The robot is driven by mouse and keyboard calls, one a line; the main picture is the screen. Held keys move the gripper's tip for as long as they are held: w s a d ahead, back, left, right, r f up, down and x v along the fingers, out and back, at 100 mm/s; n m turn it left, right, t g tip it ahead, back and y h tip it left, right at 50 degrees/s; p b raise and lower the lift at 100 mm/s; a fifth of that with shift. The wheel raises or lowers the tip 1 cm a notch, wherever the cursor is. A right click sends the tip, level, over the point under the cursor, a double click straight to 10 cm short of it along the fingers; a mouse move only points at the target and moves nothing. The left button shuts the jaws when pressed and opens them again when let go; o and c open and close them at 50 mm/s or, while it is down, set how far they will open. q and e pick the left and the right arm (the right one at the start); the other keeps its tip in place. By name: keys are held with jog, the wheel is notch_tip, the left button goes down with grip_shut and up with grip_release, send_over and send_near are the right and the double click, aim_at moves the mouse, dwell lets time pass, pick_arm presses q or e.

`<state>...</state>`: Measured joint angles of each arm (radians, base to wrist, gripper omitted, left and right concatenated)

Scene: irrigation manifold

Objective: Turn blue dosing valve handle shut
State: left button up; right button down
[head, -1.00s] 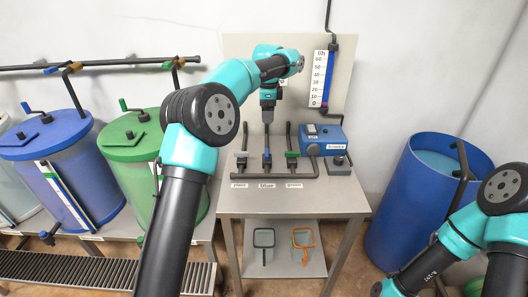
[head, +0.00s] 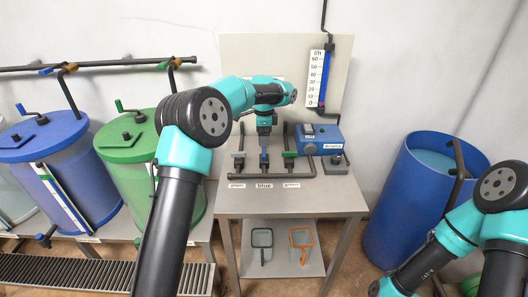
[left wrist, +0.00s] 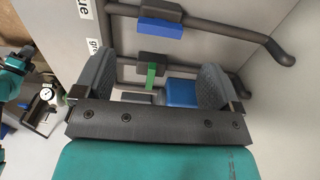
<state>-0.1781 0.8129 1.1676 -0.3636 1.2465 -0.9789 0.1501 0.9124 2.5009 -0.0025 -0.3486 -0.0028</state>
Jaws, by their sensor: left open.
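The blue dosing valve handle (head: 264,157) sits in the middle of the pipe manifold on the bench, above the "blue" label. In the left wrist view the blue handle (left wrist: 160,28) lies along its dark pipe. My left gripper (head: 264,133) points down just above the blue valve in the head view and partly hides it. In the left wrist view its two fingers (left wrist: 155,68) are spread apart with nothing gripped, and the blue handle shows beyond the fingertips. My right arm is at the lower right; its gripper is out of view.
The green valve handle (head: 289,154) is right of the blue one and stands crosswise to its pipe. A pale-handled valve (head: 239,155) is on the left. A blue pump box (head: 318,139) stands at the right. A flow gauge (head: 319,79) hangs on the panel behind.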

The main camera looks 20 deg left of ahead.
aim_at(264, 152)
pick_arm(q)
notch_tip(264, 152, down, 8)
jog(key=shift+r, duration=0.15)
dwell(0.3)
jog(key=c, duration=0.9)
